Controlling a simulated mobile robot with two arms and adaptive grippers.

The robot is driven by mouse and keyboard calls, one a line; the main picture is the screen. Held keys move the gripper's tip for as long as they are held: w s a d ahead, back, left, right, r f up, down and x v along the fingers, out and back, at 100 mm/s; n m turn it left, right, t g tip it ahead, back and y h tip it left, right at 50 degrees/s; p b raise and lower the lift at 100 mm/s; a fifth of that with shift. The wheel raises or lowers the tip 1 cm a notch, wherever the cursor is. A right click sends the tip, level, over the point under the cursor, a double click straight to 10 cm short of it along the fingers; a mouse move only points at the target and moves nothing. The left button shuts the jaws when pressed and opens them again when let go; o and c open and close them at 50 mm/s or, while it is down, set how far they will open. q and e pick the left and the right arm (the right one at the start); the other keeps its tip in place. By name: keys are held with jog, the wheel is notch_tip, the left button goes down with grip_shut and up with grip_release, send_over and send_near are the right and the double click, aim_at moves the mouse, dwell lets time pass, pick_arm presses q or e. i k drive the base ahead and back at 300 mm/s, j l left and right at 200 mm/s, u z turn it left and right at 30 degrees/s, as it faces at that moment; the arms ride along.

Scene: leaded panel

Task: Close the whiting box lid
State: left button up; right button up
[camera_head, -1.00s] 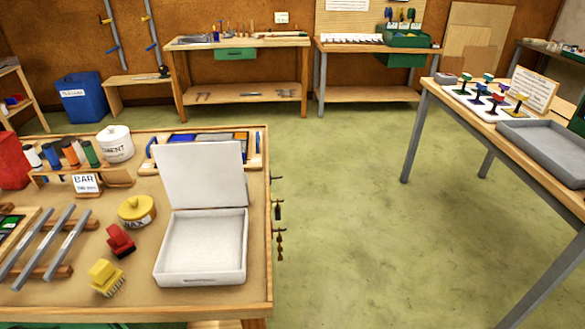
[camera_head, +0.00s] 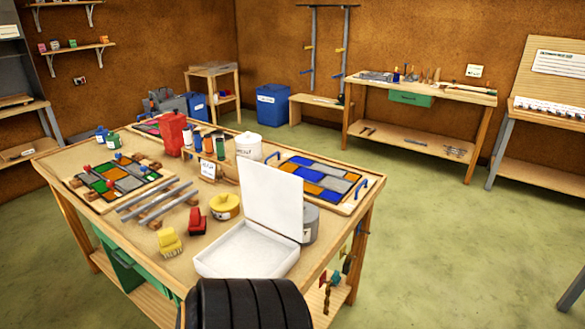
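The white whiting box (camera_head: 247,252) sits at the near right corner of the workbench (camera_head: 150,239) in the head view. Its lid (camera_head: 271,198) stands open, nearly upright at the back of the box. The inside of the box looks white and empty. A black ribbed part of my own arm shows at the bottom edge, just in front of the box, and covers part of the bench edge. Neither gripper's fingers are in view.
Around the box are a yellow brush (camera_head: 170,242), a red block (camera_head: 195,221), a yellow tin (camera_head: 226,206), a grey round container (camera_head: 311,222) and a white cement pot (camera_head: 249,145). A coloured panel (camera_head: 315,184) lies behind the lid. Open floor (camera_head: 440,240) is to the right.

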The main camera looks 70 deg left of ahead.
aim_at(272, 197)
jog(key=i+u, duration=0.45)
jog(key=i+l+u, duration=0.15)
jog(key=i+u, duration=0.25)
jog(key=i+j+u, duration=0.1)
jog(key=i+u, duration=0.15)
jog(key=u, duration=0.2)
jog(key=i+u, duration=0.25)
jog(key=u, duration=0.15)
jog(key=i+l+u, duration=0.15)
jog(key=i+u, duration=0.15)
jog(key=u, duration=0.15)
jog(key=i+l+u, duration=0.2)
jog(key=u, duration=0.25)
jog(key=i+l+u, duration=0.2)
jog(key=u, duration=0.25)
jog(key=i+l+u, duration=0.1)
jog(key=u, duration=0.35)
jog(key=i+l+u, duration=0.15)
jog(key=u, duration=0.3)
jog(key=i+l+u, duration=0.2)
jog(key=u, duration=0.25)
jog(key=l+u, duration=0.25)
jog(key=u, duration=0.2)
jog(key=i, duration=0.05)
